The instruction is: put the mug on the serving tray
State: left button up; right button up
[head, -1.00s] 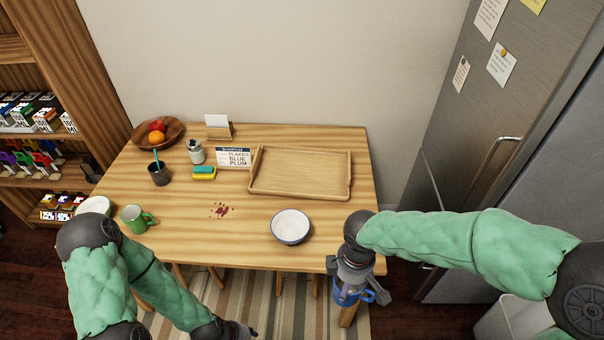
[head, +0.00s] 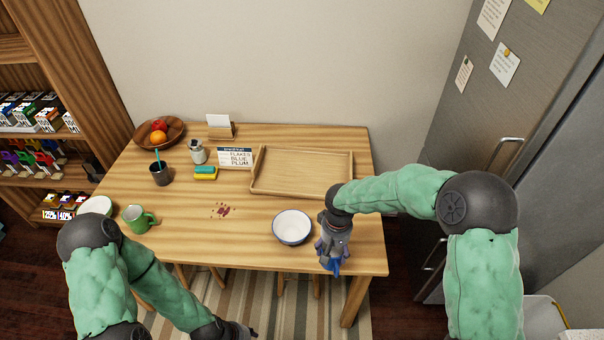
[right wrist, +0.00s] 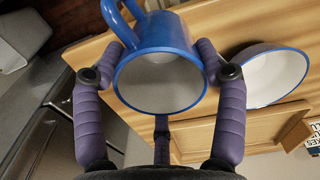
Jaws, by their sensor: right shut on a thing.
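A blue mug (right wrist: 160,75) with a white inside is held in my right gripper (right wrist: 160,60), whose fingers press on both its sides in the right wrist view. In the head view my right gripper (head: 332,240) is at the table's front right edge, just right of a white bowl, and the mug (head: 331,266) shows partly below it. The wooden serving tray (head: 300,192) lies empty at the back right of the table, behind the gripper. My left gripper (head: 240,333) hangs low in front of the table, and its fingers are too small to read.
A white bowl (head: 292,227) with a blue rim stands in front of the tray. A green mug (head: 137,219), a cup (head: 160,174), a sponge (head: 205,173), a sign (head: 235,158) and a fruit bowl (head: 160,132) are farther left. A red stain (head: 220,210) marks the table.

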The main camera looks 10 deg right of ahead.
aim_at(331, 176)
jog(key=i+j+u, duration=0.15)
jog(key=j, duration=0.15)
jog(key=j+u, duration=0.15)
jog(key=i+j+z, duration=0.1)
jog(key=i, duration=0.25)
jog(key=i+j, duration=0.3)
jog(key=i+j+z, duration=0.05)
